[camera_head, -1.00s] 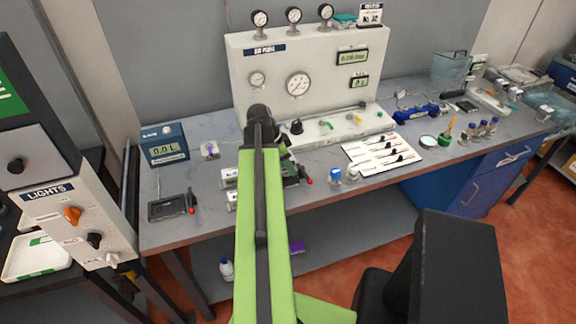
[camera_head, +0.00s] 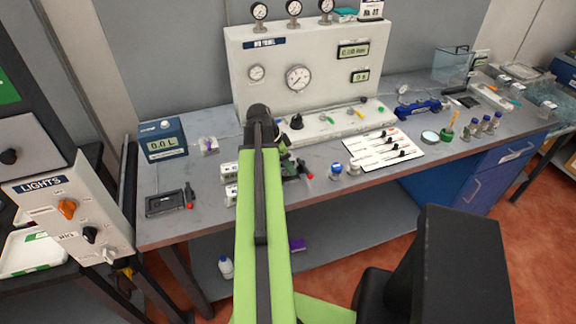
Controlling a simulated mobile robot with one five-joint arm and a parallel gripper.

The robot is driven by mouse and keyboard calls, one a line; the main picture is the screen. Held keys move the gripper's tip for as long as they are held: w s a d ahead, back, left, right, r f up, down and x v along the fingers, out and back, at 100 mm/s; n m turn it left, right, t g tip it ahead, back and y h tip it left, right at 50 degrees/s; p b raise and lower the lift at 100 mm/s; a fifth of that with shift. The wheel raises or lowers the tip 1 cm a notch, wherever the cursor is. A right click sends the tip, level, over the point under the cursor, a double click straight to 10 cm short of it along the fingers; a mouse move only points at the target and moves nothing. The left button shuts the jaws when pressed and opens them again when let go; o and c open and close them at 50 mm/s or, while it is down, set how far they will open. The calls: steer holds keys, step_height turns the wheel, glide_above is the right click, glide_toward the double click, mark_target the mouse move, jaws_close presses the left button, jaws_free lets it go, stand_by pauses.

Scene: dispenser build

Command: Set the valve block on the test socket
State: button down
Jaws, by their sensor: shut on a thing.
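My green and black arm reaches forward over the workbench, and its dark end joint stands before the gauge panel. My gripper (camera_head: 282,147) shows only as dark parts just right of the arm. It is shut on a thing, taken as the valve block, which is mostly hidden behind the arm. A dark green fixture with a red-knobbed lever (camera_head: 296,170) is right below and beside the gripper. It may be the test socket, but I cannot tell. Contact between the held thing and this fixture is hidden.
A dark plate with a red knob (camera_head: 166,204) and a blue display box (camera_head: 163,140) are on the left. Small white-labelled boxes (camera_head: 230,171) are beside the arm. Jars (camera_head: 336,169) and a white switch board (camera_head: 384,150) are to the right. The gauge panel (camera_head: 303,75) stands behind.

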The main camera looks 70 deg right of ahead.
steer(key=shift+f+b, duration=0.6)
stand_by(0.6)
steer(key=c, duration=0.9)
jaws_free()
steer(key=shift+r, duration=0.1)
steer(key=p+v, duration=1)
steer(key=v, duration=0.1)
